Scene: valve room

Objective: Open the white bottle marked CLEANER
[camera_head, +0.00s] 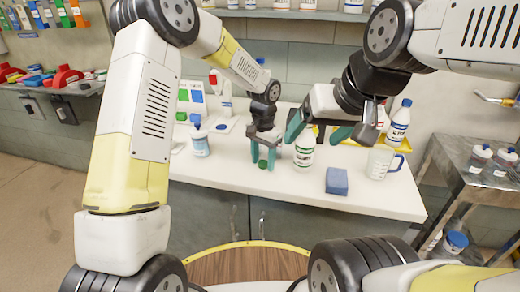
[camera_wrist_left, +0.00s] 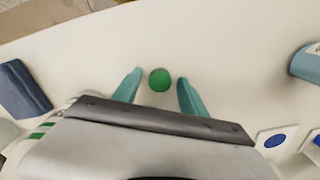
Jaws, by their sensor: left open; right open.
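A white bottle with a green label (camera_head: 304,152) stands upright on the white counter; its marking is too small to read. Its top is partly hidden by my right gripper. My right gripper (camera_head: 317,134) is open above and beside the bottle's top; I cannot tell if it touches. A round green cap (camera_head: 263,164) lies on the counter left of the bottle and shows in the left wrist view (camera_wrist_left: 160,79). My left gripper (camera_head: 263,156) is open, pointing down, with one teal finger on each side of the cap. Both fingers look apart from it.
A blue sponge (camera_head: 337,181) and a clear jug (camera_head: 381,162) stand right of the bottle. A blue-capped bottle (camera_head: 399,124) stands behind the jug by a yellow tray (camera_head: 408,160). A pale blue bottle (camera_head: 200,143) is at the left. The front counter strip (camera_head: 245,180) is clear.

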